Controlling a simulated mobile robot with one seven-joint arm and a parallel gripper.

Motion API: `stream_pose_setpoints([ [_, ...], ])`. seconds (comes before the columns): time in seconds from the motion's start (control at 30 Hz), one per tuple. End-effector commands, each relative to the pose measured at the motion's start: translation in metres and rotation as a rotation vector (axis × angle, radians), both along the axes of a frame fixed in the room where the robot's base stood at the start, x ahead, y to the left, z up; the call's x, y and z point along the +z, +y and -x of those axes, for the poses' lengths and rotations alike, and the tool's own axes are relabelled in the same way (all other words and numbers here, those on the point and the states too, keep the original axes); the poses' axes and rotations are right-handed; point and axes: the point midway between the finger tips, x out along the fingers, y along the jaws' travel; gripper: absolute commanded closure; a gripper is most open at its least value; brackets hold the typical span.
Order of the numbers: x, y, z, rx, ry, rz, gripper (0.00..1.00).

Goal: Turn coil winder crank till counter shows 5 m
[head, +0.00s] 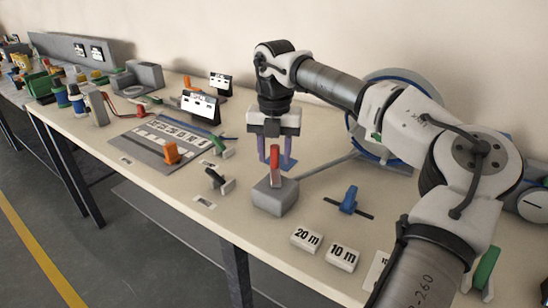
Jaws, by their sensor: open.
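The coil winder (411,78) shows as a large blue-rimmed wheel on a stand at the back right. My arm hides much of it. A small green part (377,136) shows near its rim; I cannot tell whether this is the crank. No counter reading can be made out. My gripper (276,160) points down, open, with purple fingers left of the wheel. In the picture, its fingers lie behind and either side of a red-handled piece standing in a grey block (275,196). I cannot tell whether they touch it.
White blocks marked 20 m (306,240) and 10 m (343,257) lie near the front edge. A blue-handled tool (349,200) lies behind them. An orange piece (171,152) stands on a grey board at left. Spools (77,98) crowd the far left.

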Motion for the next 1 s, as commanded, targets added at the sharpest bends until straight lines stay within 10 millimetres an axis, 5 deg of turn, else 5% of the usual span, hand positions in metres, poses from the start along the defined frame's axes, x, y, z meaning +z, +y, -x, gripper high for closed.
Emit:
stream_pose_setpoints([
  [0.5,0.107,0.001,0.000,0.002,0.000,-0.001,0.59],
  [1.0,0.120,0.001,0.000,0.002,0.001,0.000,0.59],
])
